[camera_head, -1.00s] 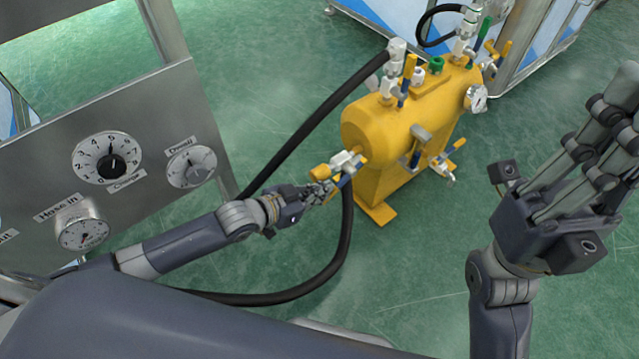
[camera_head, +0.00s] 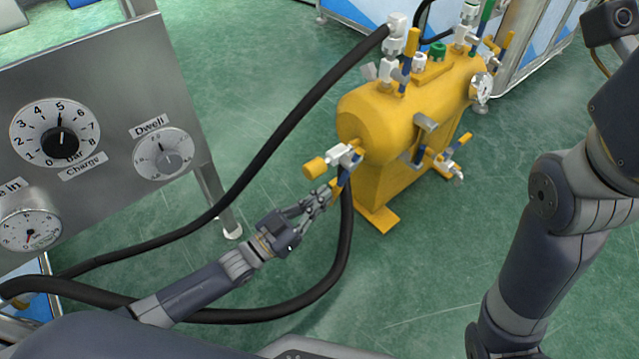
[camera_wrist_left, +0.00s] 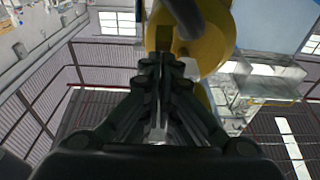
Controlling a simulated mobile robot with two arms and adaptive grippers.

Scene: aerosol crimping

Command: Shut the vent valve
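The yellow tank (camera_head: 375,125) stands on the floor and carries several small valves; no label marks which is the vent valve. On its near left end a silver fitting (camera_head: 346,157) has a yellow cylindrical end (camera_head: 316,167) and a blue lever (camera_head: 344,177). My left gripper (camera_head: 324,193) is beside this lever, its fingertips at or very near it; contact is unclear. In the left wrist view its fingers (camera_wrist_left: 165,65) lie close together, with a dark yellowish part just beyond the tips. My right arm is at the right, its fingers out of view.
A black hose (camera_head: 290,130) runs to the tank's top, and another (camera_head: 343,235) hangs below the end fitting, close to my left gripper. A grey gauge panel (camera_head: 105,115) stands at the left. A pressure gauge (camera_head: 482,88) sits on the tank's far end. Green floor is open in front.

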